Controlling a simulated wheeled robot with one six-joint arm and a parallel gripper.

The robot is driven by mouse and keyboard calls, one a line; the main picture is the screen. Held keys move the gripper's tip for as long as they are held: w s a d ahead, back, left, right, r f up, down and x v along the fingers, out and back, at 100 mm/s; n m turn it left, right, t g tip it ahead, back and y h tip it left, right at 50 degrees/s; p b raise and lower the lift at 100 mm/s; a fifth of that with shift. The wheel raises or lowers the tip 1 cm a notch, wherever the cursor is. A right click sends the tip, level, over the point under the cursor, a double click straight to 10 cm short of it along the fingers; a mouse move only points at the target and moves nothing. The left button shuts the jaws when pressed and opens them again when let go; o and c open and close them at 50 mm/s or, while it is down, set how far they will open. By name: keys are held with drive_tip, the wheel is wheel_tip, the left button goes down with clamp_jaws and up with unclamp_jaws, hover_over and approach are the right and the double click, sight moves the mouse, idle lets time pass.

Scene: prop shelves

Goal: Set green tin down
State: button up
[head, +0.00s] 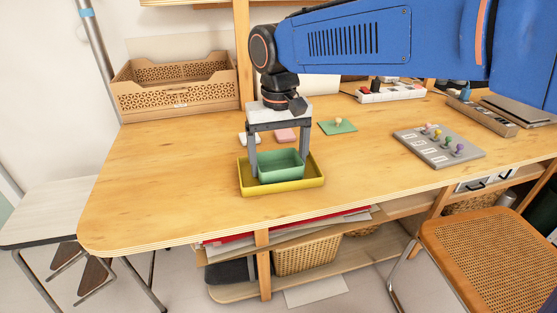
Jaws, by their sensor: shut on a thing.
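The green tin (281,168) is a small open rectangular tub in the head view. My gripper (279,160) points down and is shut on it, with one finger at its left side and one at its right. The tin is at a yellow tray (310,184) on the wooden table, within the tray's outline. I cannot tell whether the tin's underside touches the tray floor. The tin looks empty and upright.
A grey peg board (438,146) lies right; a brown crate (175,84) stands back left. The table's left part is clear. A chair (490,255) stands front right.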

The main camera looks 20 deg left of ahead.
drive_tip(key=shift+f, duration=0.15)
drive_tip(key=o, duration=1.1)
wheel_tip(320, 180, up, 12)
drive_tip(key=shift+r, duration=0.15)
drive_tip(key=d+f+m+t+y, duration=0.1)
drive_tip(key=d+f+m, duration=0.15)
drive_tip(key=d, duration=1.15)
drive_tip(key=d+f+m+t, duration=0.1)
drive_tip(key=d+f, duration=0.2)
drive_tip(key=d, duration=1)
drive_tip(key=s+d+f+m+t, duration=0.1)
drive_tip(key=s+d+f, duration=0.3)
drive_tip(key=d, duration=0.2)
drive_tip(key=s+d+f+m+t, duration=0.1)
drive_tip(key=s+d+f, duration=0.3)
drive_tip(key=d+f, duration=0.1)
drive_tip(key=s+d+f+m+h, duration=0.1)
drive_tip(key=s+d+f, duration=0.3)
drive_tip(key=d, duration=0.3)
drive_tip(key=shift+s+f+t, duration=0.4)
drive_tip(key=shift+f, duration=0.15)
